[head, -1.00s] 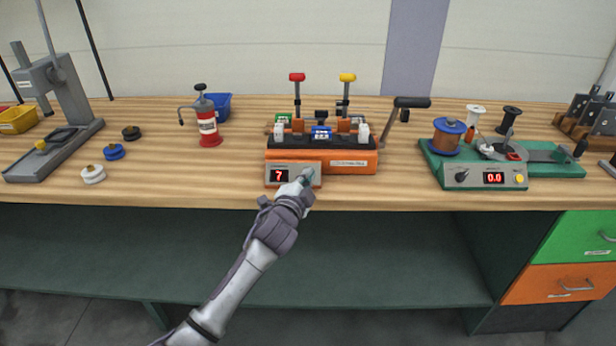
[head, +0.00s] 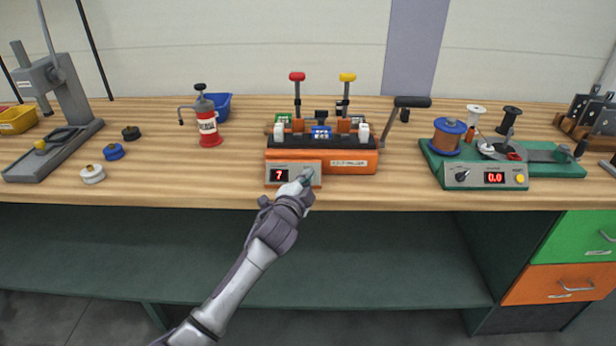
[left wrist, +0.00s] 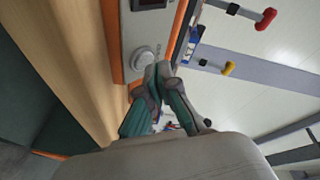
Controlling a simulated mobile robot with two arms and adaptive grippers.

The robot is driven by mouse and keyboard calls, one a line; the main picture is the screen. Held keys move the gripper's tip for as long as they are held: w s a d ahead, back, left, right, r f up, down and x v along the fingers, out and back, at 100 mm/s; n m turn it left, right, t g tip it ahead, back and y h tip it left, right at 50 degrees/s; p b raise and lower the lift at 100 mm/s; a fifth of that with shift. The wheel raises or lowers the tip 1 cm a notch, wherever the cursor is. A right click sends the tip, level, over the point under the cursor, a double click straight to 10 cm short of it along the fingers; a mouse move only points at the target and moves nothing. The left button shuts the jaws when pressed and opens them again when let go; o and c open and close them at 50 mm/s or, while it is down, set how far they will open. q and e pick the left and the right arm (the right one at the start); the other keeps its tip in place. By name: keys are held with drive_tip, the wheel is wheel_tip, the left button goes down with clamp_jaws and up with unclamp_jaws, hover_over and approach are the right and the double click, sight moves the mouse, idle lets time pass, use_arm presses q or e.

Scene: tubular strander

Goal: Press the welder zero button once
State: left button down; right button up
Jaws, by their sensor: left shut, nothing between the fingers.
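The orange welder (head: 345,160) stands on the bench in the middle of the head view. Its grey front panel (head: 272,183) has a red display (head: 281,176) reading 7. My left gripper (head: 307,176) is shut and empty, with its tips at the right end of this panel, covering part of it. In the left wrist view a round pale knob or button (left wrist: 143,59) shows on the panel, just beside the gripper tips (left wrist: 160,72). No separate label can be read there. I cannot tell whether the tips touch the panel. My right gripper is not in view.
A green device (head: 555,165) with a display reading 0.0 and a yellow button stands to the right. A red pump can (head: 208,128), a blue bin (head: 220,103) and a grey press (head: 62,95) stand to the left. The wooden bench front is mostly clear.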

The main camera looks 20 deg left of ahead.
use_arm(q)
drive_tip(key=shift+w+a+f, duration=0.1)
drive_tip(key=shift+w+f, duration=0.2)
idle(0.4)
drive_tip(key=shift+r, duration=0.1)
drive_tip(key=shift+s+r+p, duration=0.45)
drive_tip(key=shift+p, duration=0.1)
drive_tip(key=shift+s, duration=0.15)
drive_tip(key=shift+s+d+r+p, duration=0.25)
drive_tip(key=shift+r+p, duration=0.15)
drive_tip(key=shift+p, duration=0.15)
drive_tip(key=s+r+p, duration=0.2)
drive_tip(key=s+p, duration=0.1)
drive_tip(key=shift+d+r, duration=0.4)
drive_tip(key=shift+f, duration=0.1)
